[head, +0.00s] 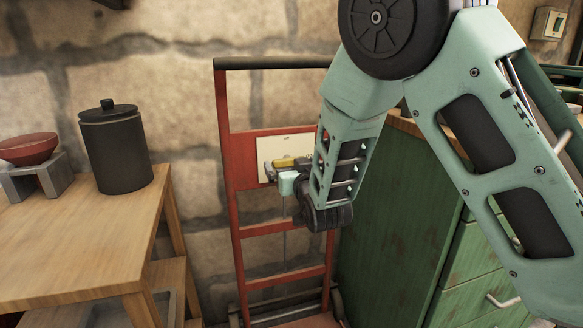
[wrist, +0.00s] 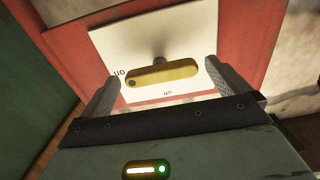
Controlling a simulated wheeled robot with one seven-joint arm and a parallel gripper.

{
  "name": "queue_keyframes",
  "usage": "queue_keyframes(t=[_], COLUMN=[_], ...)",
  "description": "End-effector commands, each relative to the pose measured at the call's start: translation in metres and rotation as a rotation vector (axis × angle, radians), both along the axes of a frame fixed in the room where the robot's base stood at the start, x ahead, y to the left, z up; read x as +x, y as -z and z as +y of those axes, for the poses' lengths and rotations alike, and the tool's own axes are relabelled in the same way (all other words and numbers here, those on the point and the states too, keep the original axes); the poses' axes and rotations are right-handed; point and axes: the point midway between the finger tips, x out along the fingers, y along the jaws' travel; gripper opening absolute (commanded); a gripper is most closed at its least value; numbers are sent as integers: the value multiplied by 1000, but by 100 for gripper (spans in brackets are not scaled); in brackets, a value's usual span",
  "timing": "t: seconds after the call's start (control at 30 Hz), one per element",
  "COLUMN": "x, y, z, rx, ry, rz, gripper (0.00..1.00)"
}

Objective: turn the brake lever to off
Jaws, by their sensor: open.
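The brake lever (head: 285,161) is a yellow bar on a cream plate (head: 286,145) fixed to a red hand-truck frame. In the wrist view the lever (wrist: 165,73) lies nearly level across the plate (wrist: 120,42), with a dark dot at its left end. The plate bears small upside-down lettering: the left label seems to read "on", the lower one perhaps "off". My gripper (head: 283,168) is at the plate. In the wrist view my gripper's fingers (wrist: 161,72) are open, one beyond each end of the lever. Contact with it cannot be told.
The red hand truck (head: 228,130) leans by a stone wall. A green cabinet (head: 390,210) stands close on its right. A wooden table (head: 80,240) on the left holds a dark lidded canister (head: 115,148) and a red bowl (head: 28,149) on a grey stand.

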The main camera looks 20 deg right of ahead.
Motion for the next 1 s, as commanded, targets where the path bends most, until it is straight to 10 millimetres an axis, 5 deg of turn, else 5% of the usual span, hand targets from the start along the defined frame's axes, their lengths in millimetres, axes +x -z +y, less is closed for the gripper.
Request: queue_keyframes(t=[0.37,0.53,1.0], x=[8,7,7], y=[0,0,-1], z=[0,0,0], rx=[0,0,-84], ry=[-1,-1,-1], rz=[0,0,0], gripper=[100,59,59])
